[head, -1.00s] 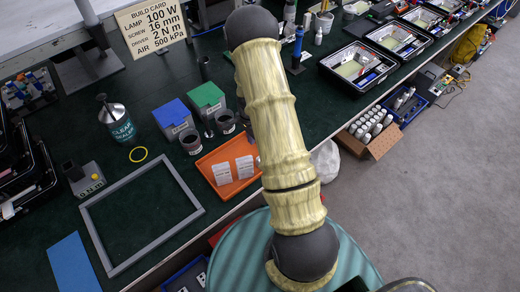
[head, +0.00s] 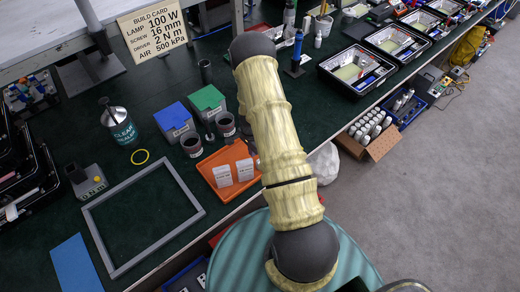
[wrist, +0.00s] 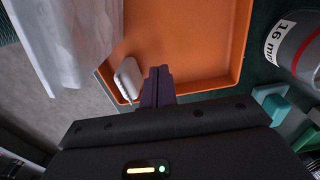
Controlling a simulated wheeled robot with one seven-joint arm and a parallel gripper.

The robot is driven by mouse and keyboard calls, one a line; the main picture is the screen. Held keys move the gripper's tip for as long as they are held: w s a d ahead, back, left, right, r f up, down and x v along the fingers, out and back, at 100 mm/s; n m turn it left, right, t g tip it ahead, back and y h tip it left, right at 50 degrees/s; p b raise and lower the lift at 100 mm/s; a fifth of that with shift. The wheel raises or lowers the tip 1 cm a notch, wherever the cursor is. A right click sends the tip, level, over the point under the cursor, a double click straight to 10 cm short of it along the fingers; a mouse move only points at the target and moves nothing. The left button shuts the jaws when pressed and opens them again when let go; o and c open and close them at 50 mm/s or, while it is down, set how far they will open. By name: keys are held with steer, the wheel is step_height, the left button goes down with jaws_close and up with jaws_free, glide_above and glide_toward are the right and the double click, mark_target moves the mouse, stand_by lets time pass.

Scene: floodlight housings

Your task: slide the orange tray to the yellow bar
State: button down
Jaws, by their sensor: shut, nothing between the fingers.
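The orange tray (head: 213,179) lies on the dark green bench near its front edge, with white labelled pieces (head: 245,169) in it. My arm covers its right side in the head view. In the wrist view the tray (wrist: 205,45) fills the upper middle. My gripper (wrist: 158,74) is shut and empty, its dark fingertips over the tray's near edge, beside a small white piece (wrist: 128,78). I cannot tell whether the fingers touch the tray. My gripper is hidden behind my arm in the head view. I cannot make out a yellow bar on the bench.
Dark cups (head: 191,145) and blue (head: 174,120) and green (head: 207,100) bins stand behind the tray. A cup marked 16 mm (wrist: 290,45) is close right in the wrist view; white sheeting (wrist: 75,40) hangs left. A grey frame (head: 97,235) lies left of the tray.

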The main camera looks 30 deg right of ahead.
step_height(320, 180, down, 3)
steer(key=shift+f+p, duration=0.2)
steer(key=shift+p, duration=0.25)
steer(key=shift+w+d+f+p, duration=0.15)
steer(key=shift+d+p, duration=0.35)
steer(key=shift+d, duration=0.5)
steer(key=shift+w+d+f+p, duration=0.1)
steer(key=shift+w+d+p, duration=0.25)
steer(key=shift+d, duration=0.6)
steer(key=shift+s, duration=0.1)
